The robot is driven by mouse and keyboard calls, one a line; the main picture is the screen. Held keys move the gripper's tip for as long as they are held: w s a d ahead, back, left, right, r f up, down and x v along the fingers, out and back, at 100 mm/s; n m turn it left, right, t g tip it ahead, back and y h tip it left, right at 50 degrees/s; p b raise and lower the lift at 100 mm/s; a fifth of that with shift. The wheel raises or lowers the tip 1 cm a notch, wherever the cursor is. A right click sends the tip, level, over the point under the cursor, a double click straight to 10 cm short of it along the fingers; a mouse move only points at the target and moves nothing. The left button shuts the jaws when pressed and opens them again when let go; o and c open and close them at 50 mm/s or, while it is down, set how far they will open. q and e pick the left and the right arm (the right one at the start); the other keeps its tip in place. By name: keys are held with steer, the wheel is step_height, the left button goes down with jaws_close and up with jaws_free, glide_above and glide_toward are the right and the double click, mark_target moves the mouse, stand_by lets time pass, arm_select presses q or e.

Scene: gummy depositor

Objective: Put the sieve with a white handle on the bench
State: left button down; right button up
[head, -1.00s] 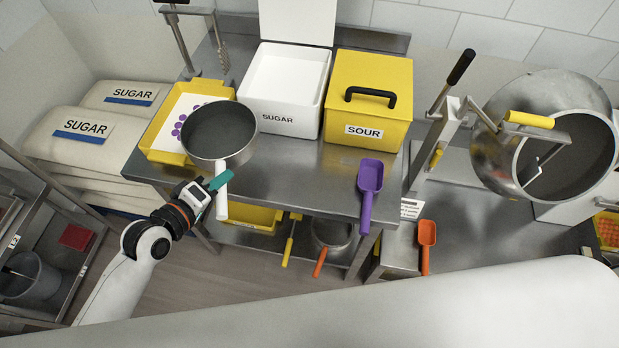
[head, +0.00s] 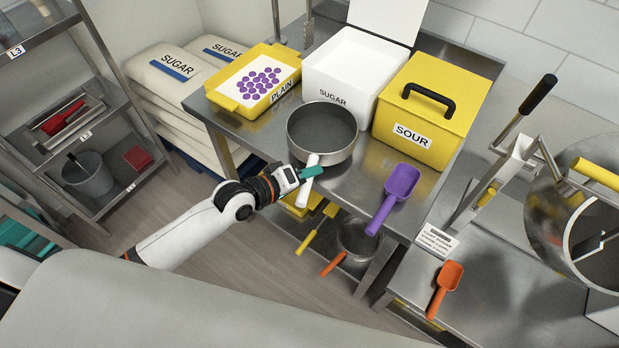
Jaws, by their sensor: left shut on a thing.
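The sieve with a white handle (head: 322,132) is a round grey metal pan in the head view. It is at the front of the steel bench (head: 262,130), before the white SUGAR bin. Its white handle points toward me over the front edge. My left gripper (head: 308,173) is shut on the handle, with teal fingertips around it. The sieve looks level; I cannot tell whether its base touches the bench top or is slightly above it. My right gripper is not in view.
A yellow PLAIN tray (head: 237,102) with purple discs, the SUGAR bin (head: 313,70) and a yellow SOUR box (head: 413,120) stand behind. A purple scoop (head: 397,190) lies at right. The bench is bare left of the sieve.

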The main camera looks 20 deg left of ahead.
arm_select(q)
step_height(320, 180, down, 2)
steer(key=shift+d+f, duration=0.1)
steer(key=shift+f, duration=0.3)
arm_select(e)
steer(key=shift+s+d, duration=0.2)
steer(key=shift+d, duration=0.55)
arm_select(q)
steer(key=shift+f, duration=0.2)
steer(key=c, duration=1.3)
jaws_free()
steer(key=shift+o, duration=0.2)
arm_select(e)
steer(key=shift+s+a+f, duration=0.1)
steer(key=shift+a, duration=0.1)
